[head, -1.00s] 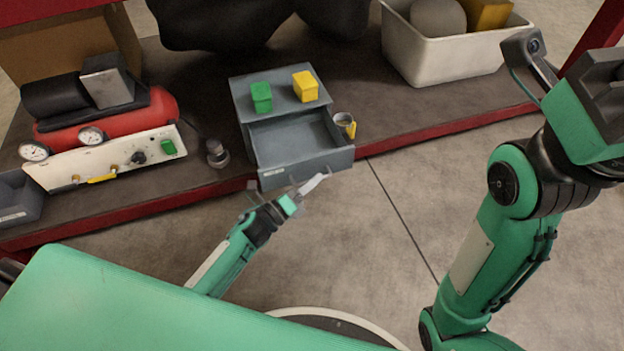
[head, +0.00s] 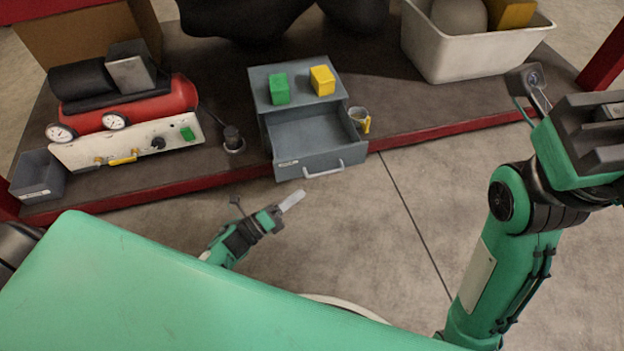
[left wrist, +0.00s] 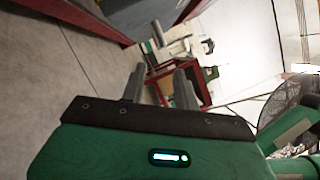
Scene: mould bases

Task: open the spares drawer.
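The grey drawer (head: 310,135) stands pulled out of its small grey cabinet (head: 263,92), and its inside looks empty. Its front has a pale bar handle (head: 324,171) and a small white label, too small to read. My left gripper (head: 291,201) is below and left of the handle, apart from it, with nothing held. In the left wrist view its two fingers (left wrist: 160,86) stand apart with a gap between them. My right gripper (head: 592,132) is raised at the right edge, away from the cabinet; its finger gap is not clear.
A green block (head: 279,89) and a yellow block (head: 322,80) sit on the cabinet. A cup (head: 358,118) stands right of it. A red compressor (head: 130,108) is left, a white bin (head: 470,50) back right. The shelf has a red front edge (head: 440,134); the floor before it is clear.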

